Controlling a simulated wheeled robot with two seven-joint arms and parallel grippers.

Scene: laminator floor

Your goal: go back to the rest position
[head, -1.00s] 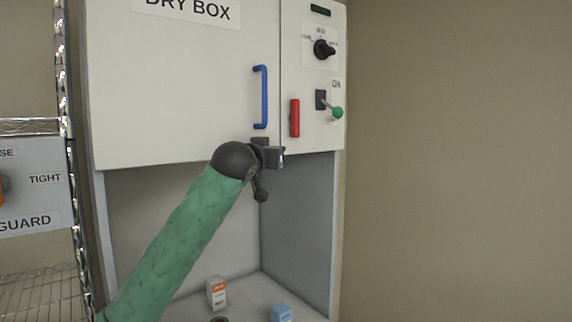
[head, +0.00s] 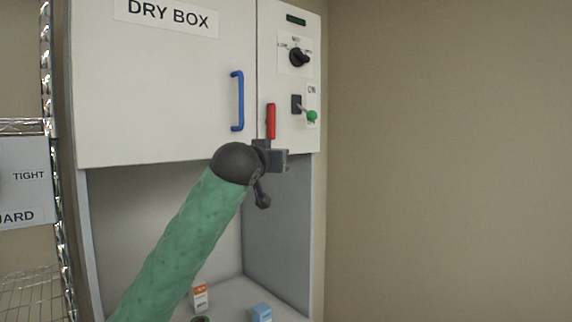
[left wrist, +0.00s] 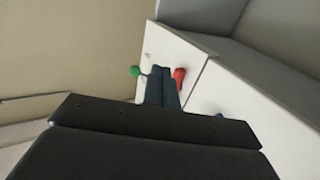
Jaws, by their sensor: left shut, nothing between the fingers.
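My left arm comes in from the lower left in the head view. Its gripper (head: 272,158) is in front of the cabinet's lower edge, just below the red handle (head: 271,121). In the left wrist view the gripper (left wrist: 163,72) is shut and empty, its fingers together. The red handle (left wrist: 179,76) shows just right of the fingertips there, and the green knob (left wrist: 135,71) just left. I cannot tell whether the gripper touches the cabinet. My right gripper is not in view.
The dry box (head: 160,90) has a closed door with a blue handle (head: 238,100). Right of it are a black dial (head: 299,57) and a green-knobbed lever (head: 311,116). Small orange-white (head: 200,297) and blue (head: 261,312) boxes stand below. A wire rack (head: 30,290) is at left.

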